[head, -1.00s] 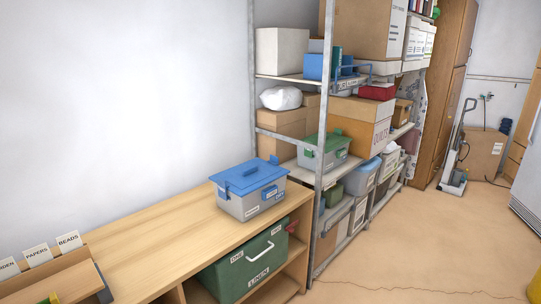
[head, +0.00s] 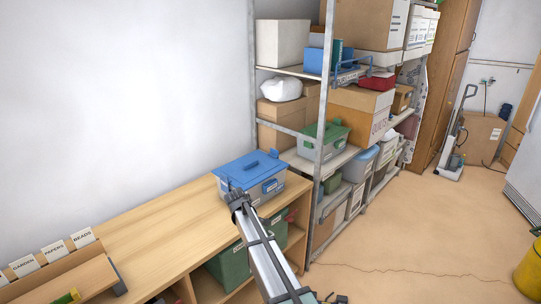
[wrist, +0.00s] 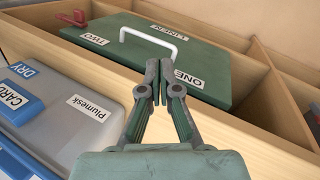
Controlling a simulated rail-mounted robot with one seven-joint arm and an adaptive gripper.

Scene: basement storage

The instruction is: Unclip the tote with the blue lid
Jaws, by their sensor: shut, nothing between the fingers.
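The grey tote (head: 262,192) with the blue lid (head: 250,170) stands upright on the wooden bench. Its lid looks closed. A blue clip (head: 270,186) lies against its front side. In the wrist view, part of the tote (wrist: 88,122) fills the lower left, with a blue piece marked DRY and CARD (wrist: 22,92) on its side. My gripper (head: 238,198) is shut and empty, at the tote's front left in the head view. In the wrist view, my gripper (wrist: 158,78) is beside the tote, over the green box. My arm hides part of the tote's front in the head view.
A green LINEN box (wrist: 135,60) with a white handle sits in the bench's lower compartment. A metal shelf post (head: 325,100) stands right of the tote. Card dividers (head: 55,252) stand at the bench's left end. The bench top (head: 150,225) between is clear.

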